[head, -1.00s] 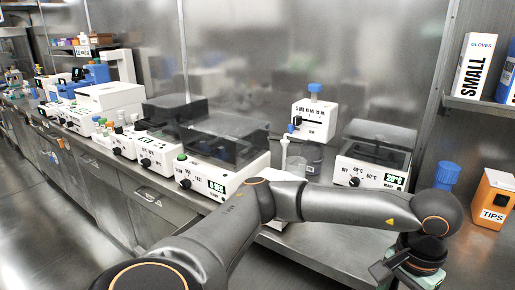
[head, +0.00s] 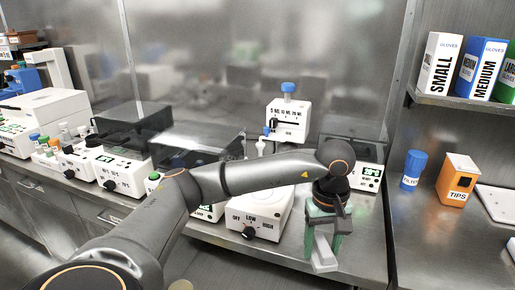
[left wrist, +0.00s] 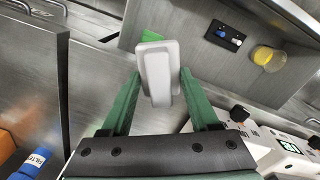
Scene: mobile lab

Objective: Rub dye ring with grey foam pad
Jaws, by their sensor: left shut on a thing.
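My left gripper (head: 324,240) has green fingers and points down near the front of the steel counter, right of the LOW/HIGH device. It is shut on the grey foam pad (head: 323,262), a pale grey block sticking out below the fingertips. In the left wrist view the pad (left wrist: 157,68) sits between the two green fingers (left wrist: 160,80). I cannot make out a dye ring in either view. My right gripper is not in view.
The LOW/HIGH knob device (head: 262,214) stands left of my gripper. A blue-capped bottle (head: 413,170) and an orange TIPS box (head: 457,181) stand to the right. The counter (head: 365,235) is bare around the gripper. A yellow round thing (left wrist: 268,57) shows in the wrist view.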

